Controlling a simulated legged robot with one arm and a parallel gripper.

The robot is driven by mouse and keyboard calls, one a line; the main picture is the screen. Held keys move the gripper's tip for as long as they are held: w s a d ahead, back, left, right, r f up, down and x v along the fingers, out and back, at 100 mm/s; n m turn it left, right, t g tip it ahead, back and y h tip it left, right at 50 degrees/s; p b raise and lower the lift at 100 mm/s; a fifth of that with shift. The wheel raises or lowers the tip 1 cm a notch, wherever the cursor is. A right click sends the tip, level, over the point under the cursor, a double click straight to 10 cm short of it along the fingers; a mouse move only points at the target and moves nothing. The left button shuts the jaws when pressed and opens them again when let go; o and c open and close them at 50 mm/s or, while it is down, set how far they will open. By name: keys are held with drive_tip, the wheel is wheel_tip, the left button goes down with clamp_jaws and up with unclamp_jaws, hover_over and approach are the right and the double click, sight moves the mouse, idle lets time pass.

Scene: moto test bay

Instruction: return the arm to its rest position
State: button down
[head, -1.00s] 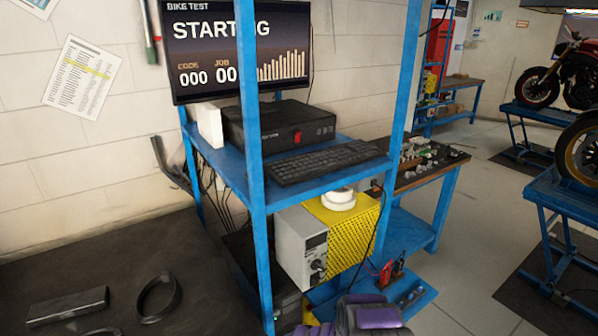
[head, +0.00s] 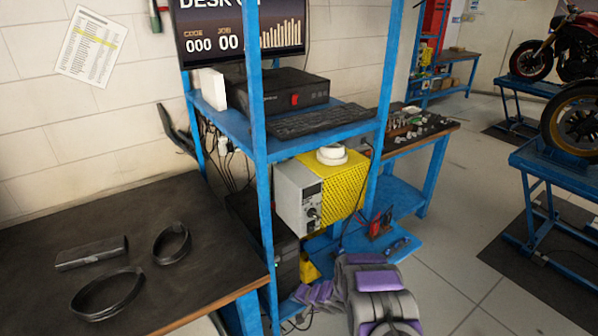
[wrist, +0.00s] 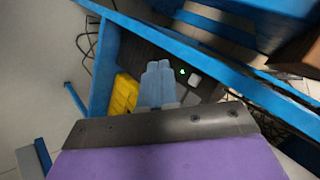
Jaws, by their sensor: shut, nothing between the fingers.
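My arm, grey with purple pads (head: 375,290), shows at the bottom of the head view, in front of the lower shelf of the blue rack. Its gripper end cannot be made out there. In the wrist view my gripper (wrist: 158,66) shows as pale grey-blue fingers close together, with nothing between them. Blue rack bars (wrist: 235,75) and a yellow object (wrist: 124,95) lie around and beyond the fingers. Whether the fingers touch anything cannot be told.
The blue rack (head: 258,170) holds a monitor (head: 245,35), a keyboard (head: 318,121) and a yellow-and-grey instrument (head: 320,185). A dark table (head: 190,285) with black rings stands left. Motorcycle lifts (head: 560,165) stand right. Open floor (head: 455,270) lies between.

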drive_tip(key=w+d+r+t+h, duration=0.1)
drive_tip(key=d+r+h, duration=0.2)
drive_tip(key=d+r, duration=0.3)
drive_tip(key=w+d+r+h, duration=0.2)
drive_tip(key=d+r, duration=0.2)
drive_tip(key=r, duration=0.4)
drive_tip(key=s+d+r+g+h, duration=0.1)
drive_tip(key=s+d+r+h, duration=0.1)
drive_tip(key=s+d+r, duration=0.4)
drive_tip(key=s+d+r+h, duration=0.2)
drive_tip(key=s+d+r, duration=0.15)
drive_tip(key=r, duration=0.45)
drive_tip(key=s+r+n+g+b, duration=0.1)
drive_tip(key=s+r+g, duration=0.3)
drive_tip(key=s, duration=1.1)
drive_tip(key=s+r+n+g+b, duration=0.1)
drive_tip(key=s+r, duration=0.6)
drive_tip(key=s, duration=0.7)
drive_tip(key=s+a+n+g+y, duration=0.2)
drive_tip(key=s+a, duration=0.2)
drive_tip(key=s, duration=1.1)
drive_tip(key=shift+a+r+g, duration=0.2)
drive_tip(key=shift+r+g, duration=0.2)
drive_tip(key=shift+r, duration=0.05)
